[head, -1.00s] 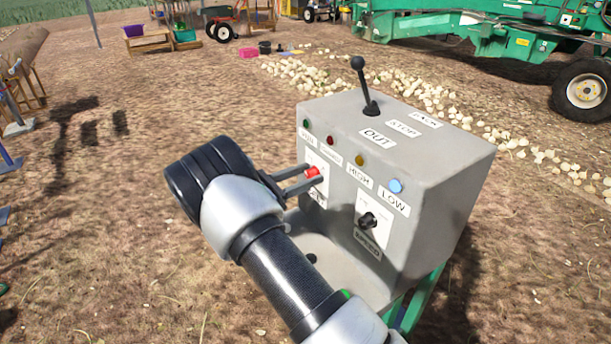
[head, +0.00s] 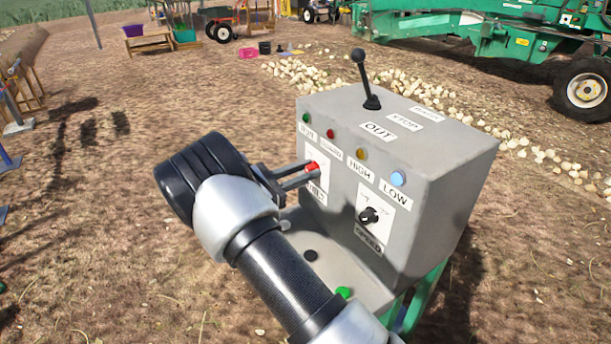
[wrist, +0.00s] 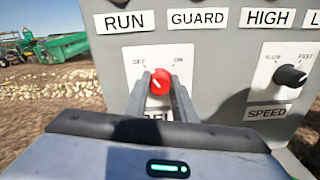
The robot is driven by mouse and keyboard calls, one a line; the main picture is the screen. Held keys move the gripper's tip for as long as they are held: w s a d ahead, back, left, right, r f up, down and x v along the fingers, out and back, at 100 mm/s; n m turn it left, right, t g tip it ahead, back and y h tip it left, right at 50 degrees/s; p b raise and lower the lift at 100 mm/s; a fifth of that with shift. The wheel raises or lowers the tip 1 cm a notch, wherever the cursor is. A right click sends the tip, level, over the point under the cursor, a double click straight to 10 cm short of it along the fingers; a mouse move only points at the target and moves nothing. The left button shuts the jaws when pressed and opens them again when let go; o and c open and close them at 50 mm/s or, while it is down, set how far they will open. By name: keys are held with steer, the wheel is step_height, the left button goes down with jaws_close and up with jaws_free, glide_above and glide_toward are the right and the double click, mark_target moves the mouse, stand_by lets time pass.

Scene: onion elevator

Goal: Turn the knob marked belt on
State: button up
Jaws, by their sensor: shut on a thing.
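The red belt knob (wrist: 157,82) sits on a white plate marked OFF at upper left and ON at upper right in the wrist view. Its small white mark appears to point up and left, towards OFF. My gripper (wrist: 160,86) is shut on this knob, one finger on each side. The label below is mostly hidden by my gripper. In the head view, the red knob (head: 312,166) is on the left of the grey control box's front (head: 340,205), with my gripper (head: 314,171) reaching it from the left.
A black speed knob (wrist: 290,75) is right of the red knob. Labels and coloured lamps sit above. A black lever (head: 364,78) stands on the box top. A green button (head: 344,292) is on the lower ledge. Open dirt lies to the left.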

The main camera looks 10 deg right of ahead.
steer(key=shift+s+f+m+b, duration=0.1)
steer(key=shift+f+m+b, duration=0.05)
steer(key=shift+m+b, duration=3.6)
steer(key=shift+s+f+m+b, duration=0.1)
steer(key=shift+m+b, duration=3.35)
steer(key=shift+m, duration=0.6)
steer(key=o, duration=1)
steer(key=shift+r, duration=0.1)
steer(key=shift+o, duration=0.2)
steer(key=p+v, duration=0.2)
steer(key=v, duration=1.5)
steer(key=shift+a, duration=0.2)
